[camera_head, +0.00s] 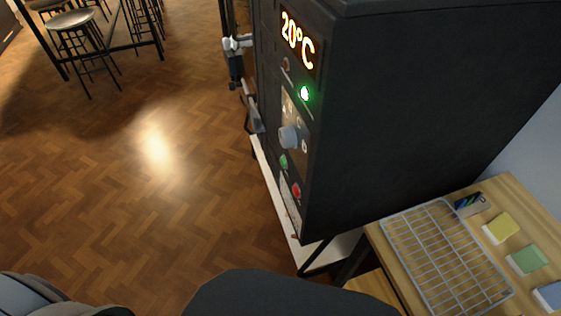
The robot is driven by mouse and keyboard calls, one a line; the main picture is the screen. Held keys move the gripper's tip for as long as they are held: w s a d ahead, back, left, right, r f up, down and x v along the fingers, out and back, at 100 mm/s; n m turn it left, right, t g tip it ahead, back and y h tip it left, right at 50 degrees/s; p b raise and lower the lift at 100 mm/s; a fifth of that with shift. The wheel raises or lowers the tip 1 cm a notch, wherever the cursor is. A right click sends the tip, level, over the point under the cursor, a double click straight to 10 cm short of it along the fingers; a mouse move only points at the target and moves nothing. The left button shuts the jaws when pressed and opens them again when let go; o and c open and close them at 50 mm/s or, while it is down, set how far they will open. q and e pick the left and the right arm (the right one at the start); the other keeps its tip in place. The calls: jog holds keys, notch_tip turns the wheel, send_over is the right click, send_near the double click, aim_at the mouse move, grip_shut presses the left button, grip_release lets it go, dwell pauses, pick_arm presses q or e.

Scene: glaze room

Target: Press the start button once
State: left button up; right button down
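The kiln (420,110) is a large dark box standing right of centre, with its narrow control face turned to the left. A small green button (284,161) sits low on that face, and a red button (297,190) sits below it. I cannot read any label that says which is start. Above them are a grey round knob (289,137), a brightly lit green lamp (305,93) and an orange display (298,40) reading 20°C. Neither of my grippers shows; only parts of my own body show along the bottom edge.
A wooden table (377,240) at the lower right bears a wire rack (391,226) and several coloured tiles, including a yellow one (501,228). A grey and white fitting (235,60) juts out beside the kiln's far edge. Stools (68,19) stand at the upper left. The wooden floor (110,190) is clear.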

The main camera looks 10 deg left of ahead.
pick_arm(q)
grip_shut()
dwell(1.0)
